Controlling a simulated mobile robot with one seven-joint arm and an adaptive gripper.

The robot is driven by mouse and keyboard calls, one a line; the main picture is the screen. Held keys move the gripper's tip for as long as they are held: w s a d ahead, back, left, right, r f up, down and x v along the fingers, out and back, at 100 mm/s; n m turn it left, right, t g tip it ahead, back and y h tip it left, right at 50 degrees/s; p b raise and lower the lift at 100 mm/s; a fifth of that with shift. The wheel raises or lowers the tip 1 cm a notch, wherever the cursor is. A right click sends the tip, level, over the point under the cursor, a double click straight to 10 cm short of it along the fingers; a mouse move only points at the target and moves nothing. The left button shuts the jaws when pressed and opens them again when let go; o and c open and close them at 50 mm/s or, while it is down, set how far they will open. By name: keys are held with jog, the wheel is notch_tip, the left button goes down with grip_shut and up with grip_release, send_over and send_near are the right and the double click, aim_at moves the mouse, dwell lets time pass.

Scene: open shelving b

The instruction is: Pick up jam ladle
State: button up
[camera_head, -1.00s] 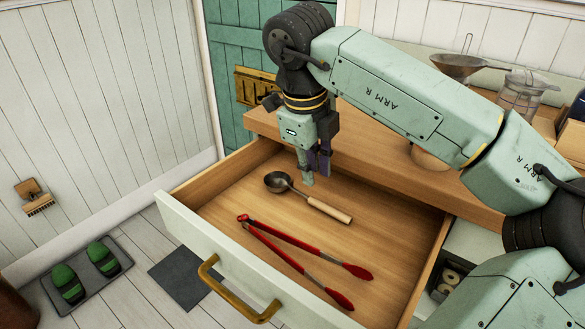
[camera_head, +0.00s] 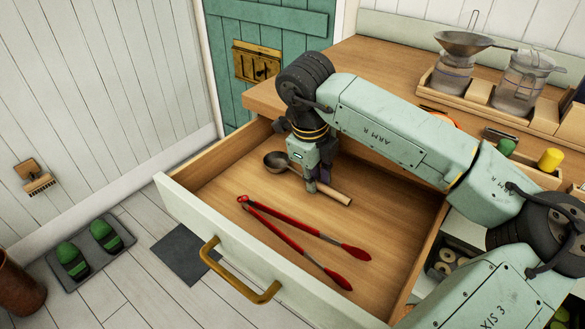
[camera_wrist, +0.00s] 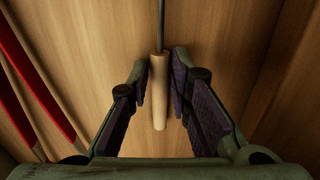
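The jam ladle (camera_head: 334,193) lies in the open drawer, with a dark metal bowl at its left end and a pale wooden handle at its right. In the head view my gripper (camera_head: 312,188) is low over the drawer at the middle of the ladle and hides part of its shaft. In the wrist view the wooden handle (camera_wrist: 159,85) lies between the two purple-padded fingers of my gripper (camera_wrist: 160,82). A gap shows on both sides of the handle, so the gripper is open around it. The bowl is out of the wrist view.
Red tongs (camera_head: 300,240) lie in the drawer in front of the ladle. The drawer (camera_head: 225,245) has a brass handle (camera_head: 235,280) on its white front. The wooden counter (camera_head: 370,75) is behind, with jars and a strainer (camera_head: 463,42) at the right.

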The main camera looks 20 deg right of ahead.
jog(key=shift+f, duration=0.25)
jog(key=shift+c, duration=0.5)
grip_shut()
jog(key=shift+r, duration=0.15)
